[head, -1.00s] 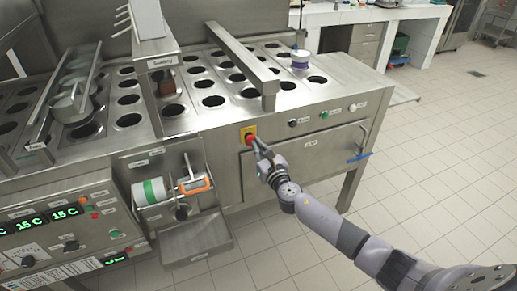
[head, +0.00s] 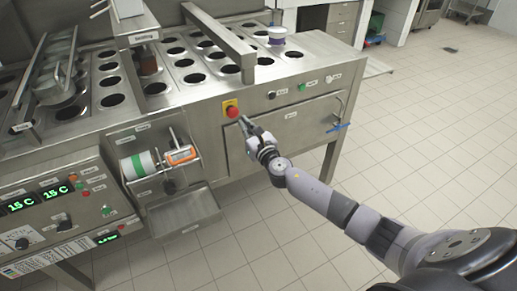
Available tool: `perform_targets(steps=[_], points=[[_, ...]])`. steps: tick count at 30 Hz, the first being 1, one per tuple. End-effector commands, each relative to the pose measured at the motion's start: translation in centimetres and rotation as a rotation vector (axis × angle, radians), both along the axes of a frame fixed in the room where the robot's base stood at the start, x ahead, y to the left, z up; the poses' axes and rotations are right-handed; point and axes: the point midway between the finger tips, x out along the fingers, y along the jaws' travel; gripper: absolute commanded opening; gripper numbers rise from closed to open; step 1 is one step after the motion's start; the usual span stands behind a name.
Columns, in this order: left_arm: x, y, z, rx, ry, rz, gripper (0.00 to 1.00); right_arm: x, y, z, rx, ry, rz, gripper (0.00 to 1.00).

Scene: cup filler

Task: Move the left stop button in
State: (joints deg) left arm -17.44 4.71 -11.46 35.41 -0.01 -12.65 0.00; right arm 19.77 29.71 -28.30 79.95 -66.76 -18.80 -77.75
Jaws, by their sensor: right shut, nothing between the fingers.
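A red stop button (head: 233,112) sits on a yellow plate (head: 229,103) on the front face of the steel machine. My right gripper (head: 242,121) is shut and empty. Its fingertips are just below and to the right of the red button, very close to it. I cannot tell whether they touch it or how far in the button is. My right arm reaches in from the lower right. My left gripper is not in view.
Right of the stop button are a black knob (head: 272,95), a green button (head: 302,87) and a white button (head: 326,79). Below is a panel with a blue handle (head: 338,127). A roll dispenser (head: 139,164) stands out at left. The tiled floor (head: 430,130) at right is clear.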

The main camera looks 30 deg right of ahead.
Motion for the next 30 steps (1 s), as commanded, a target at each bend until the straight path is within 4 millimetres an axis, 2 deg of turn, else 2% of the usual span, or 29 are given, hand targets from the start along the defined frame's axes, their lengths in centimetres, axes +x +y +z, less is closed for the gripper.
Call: perform_targets(steps=[3,5,8,12,15,21,30], points=[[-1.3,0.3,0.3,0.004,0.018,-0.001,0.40,-1.7,0.0,0.0,-0.001,0.003,0.001,0.00],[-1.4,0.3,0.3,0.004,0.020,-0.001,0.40,-2.6,0.0,-0.1,0.000,0.003,0.002,0.00],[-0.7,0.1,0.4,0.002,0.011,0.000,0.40,-4.2,0.0,-0.1,0.000,0.004,0.002,0.00],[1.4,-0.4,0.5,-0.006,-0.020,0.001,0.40,-6.6,0.0,-0.2,-0.001,0.004,0.002,0.00],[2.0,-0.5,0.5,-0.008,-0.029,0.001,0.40,-8.0,0.0,-0.3,-0.001,0.004,0.002,0.00],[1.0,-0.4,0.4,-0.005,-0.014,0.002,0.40,-9.2,0.1,-0.2,0.000,0.003,0.002,0.00],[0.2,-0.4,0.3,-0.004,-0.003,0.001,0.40,-9.2,0.1,-0.1,0.000,0.002,0.001,0.00]])
